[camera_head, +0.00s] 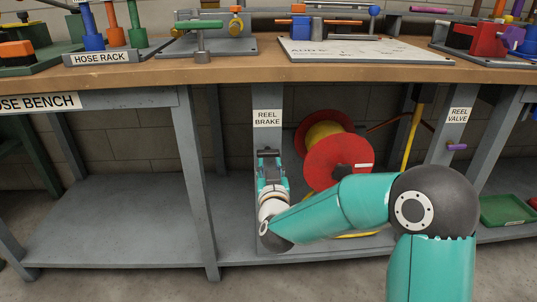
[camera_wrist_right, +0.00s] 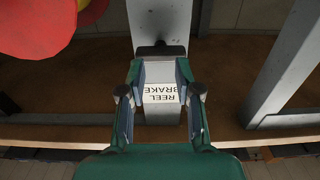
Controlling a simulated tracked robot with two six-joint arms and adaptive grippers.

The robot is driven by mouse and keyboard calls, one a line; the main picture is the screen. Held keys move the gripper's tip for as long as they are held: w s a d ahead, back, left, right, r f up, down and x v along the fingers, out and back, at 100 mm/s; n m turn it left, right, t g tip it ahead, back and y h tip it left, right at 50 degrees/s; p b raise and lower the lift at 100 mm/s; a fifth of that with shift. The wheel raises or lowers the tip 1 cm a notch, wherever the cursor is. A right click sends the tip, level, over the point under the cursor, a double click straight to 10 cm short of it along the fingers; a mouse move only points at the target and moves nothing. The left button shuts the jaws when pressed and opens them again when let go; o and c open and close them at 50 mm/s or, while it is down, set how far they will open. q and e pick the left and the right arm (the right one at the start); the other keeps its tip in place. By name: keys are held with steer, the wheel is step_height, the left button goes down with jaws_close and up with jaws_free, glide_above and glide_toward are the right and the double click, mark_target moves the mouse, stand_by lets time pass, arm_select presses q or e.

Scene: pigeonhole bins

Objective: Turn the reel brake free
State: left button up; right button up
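The label reading REEL BRAKE (camera_head: 267,118) is on a grey post under the bench and shows upside down in the right wrist view (camera_wrist_right: 160,93). My right gripper (camera_head: 268,154) is in front of the post, just below the label. In the right wrist view its two fingers (camera_wrist_right: 159,68) are spread apart. A dark crossbar, seemingly the reel brake handle (camera_wrist_right: 160,51), lies at the fingertips. I cannot tell whether they touch it. In the head view my gripper hides most of the brake. My left gripper is not in view.
A red reel (camera_head: 338,163) with a yellow core stands right of the post, close to my right forearm. A post labelled REEL VALVE (camera_head: 458,115) has a purple handle (camera_head: 457,147). The wooden bench top (camera_head: 220,70) is above. The lower shelf (camera_head: 120,220) at left is clear.

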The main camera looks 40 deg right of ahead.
mark_target(268, 152)
steer(key=shift+x, duration=1.15)
steer(key=shift+r, duration=0.2)
steer(key=shift+c, duration=0.2)
steer(key=shift+w, duration=0.1)
jaws_close()
